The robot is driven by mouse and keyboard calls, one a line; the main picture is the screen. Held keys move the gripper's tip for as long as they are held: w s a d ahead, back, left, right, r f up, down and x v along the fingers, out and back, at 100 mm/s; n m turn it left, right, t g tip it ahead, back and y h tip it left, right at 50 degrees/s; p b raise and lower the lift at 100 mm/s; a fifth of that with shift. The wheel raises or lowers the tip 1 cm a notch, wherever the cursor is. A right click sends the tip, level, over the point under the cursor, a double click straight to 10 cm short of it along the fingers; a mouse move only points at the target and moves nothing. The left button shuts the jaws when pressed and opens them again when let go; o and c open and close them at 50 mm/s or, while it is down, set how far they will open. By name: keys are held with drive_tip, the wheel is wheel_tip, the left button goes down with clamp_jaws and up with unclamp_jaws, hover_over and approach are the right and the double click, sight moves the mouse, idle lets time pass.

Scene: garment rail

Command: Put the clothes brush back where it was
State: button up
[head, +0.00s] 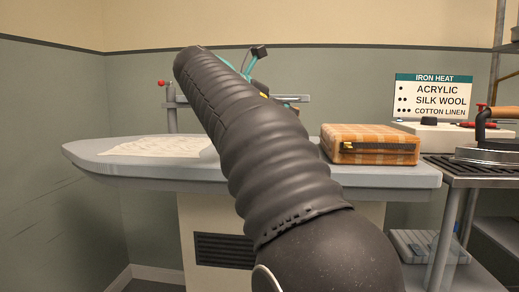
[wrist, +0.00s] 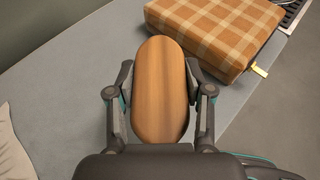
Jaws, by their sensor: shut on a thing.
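The clothes brush (wrist: 160,88) shows in the wrist view as a long oval of brown wood, seen from its back. My gripper (wrist: 159,88) is shut on it, with one finger against each long side. The brush is over the grey ironing board (wrist: 75,75); whether it touches the board I cannot tell. Its bristles are hidden below the wood. In the head view my dark ribbed arm covers the middle of the board (head: 105,169), and the brush does not show there.
An orange plaid case (head: 370,144) lies on the board's right end; it is also beyond the brush in the wrist view (wrist: 215,30). A pale cloth (head: 160,146) lies on the left. An iron (head: 490,140) stands on a rack at the right.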

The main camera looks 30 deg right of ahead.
drive_tip(key=w+a+f, duration=0.2)
drive_tip(key=w, duration=0.1)
drive_tip(key=w+a+f, duration=0.1)
drive_tip(key=w, duration=0.1)
drive_tip(key=shift+f+b, duration=0.25)
drive_tip(key=shift+b, duration=0.15)
drive_tip(key=shift+f+b, duration=1.1)
drive_tip(key=shift+f, duration=0.9)
drive_tip(key=shift+f, duration=0.1)
drive_tip(key=o, duration=1.3)
drive_tip(key=shift+a+r, duration=0.2)
drive_tip(key=shift+r, duration=0.1)
drive_tip(key=p+v, duration=0.3)
drive_tip(key=v, duration=0.8)
drive_tip(key=shift+s+a+r+p, duration=0.1)
drive_tip(key=shift+a+p, duration=0.1)
drive_tip(key=shift+p, duration=0.2)
